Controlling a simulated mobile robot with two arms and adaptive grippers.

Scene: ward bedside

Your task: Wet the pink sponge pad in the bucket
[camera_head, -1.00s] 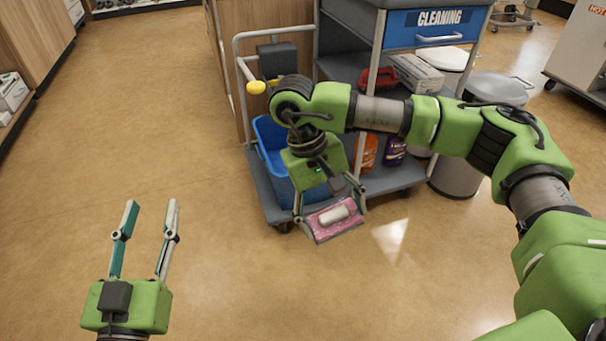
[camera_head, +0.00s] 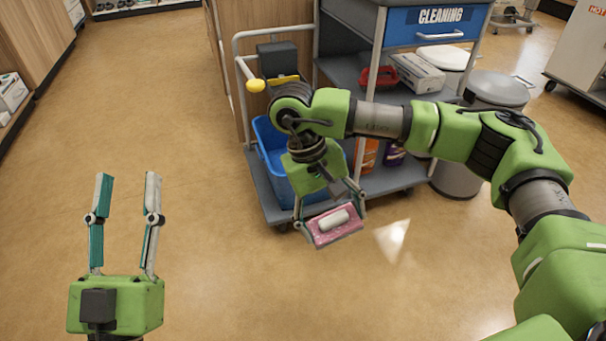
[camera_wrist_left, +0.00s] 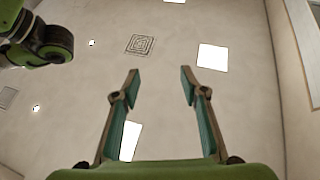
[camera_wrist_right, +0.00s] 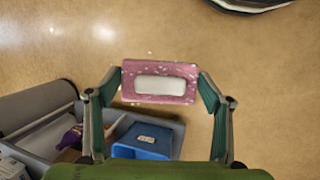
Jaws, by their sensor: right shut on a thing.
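The pink sponge pad (camera_head: 335,228) has a white handle-like block on it and is held at its two ends by my right gripper (camera_head: 333,216). In the right wrist view, the pad (camera_wrist_right: 140,88) sits between the fingertips of my right gripper (camera_wrist_right: 161,86). The pad is in the air in front of the cart. The blue bucket (camera_head: 272,160) stands on the cart's low shelf, behind and left of the pad, partly hidden by my right arm; it also shows in the right wrist view (camera_wrist_right: 144,142). My left gripper (camera_head: 128,176) is open and empty at the lower left; its fingers (camera_wrist_left: 161,72) point up at the ceiling.
The grey cleaning cart (camera_head: 345,65) carries a red brush (camera_head: 378,78), a box (camera_head: 417,72), an orange bottle (camera_head: 370,155) and a purple bottle (camera_head: 395,154). A grey bin (camera_head: 457,180) stands right of it. The floor (camera_head: 160,110) on the left is clear.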

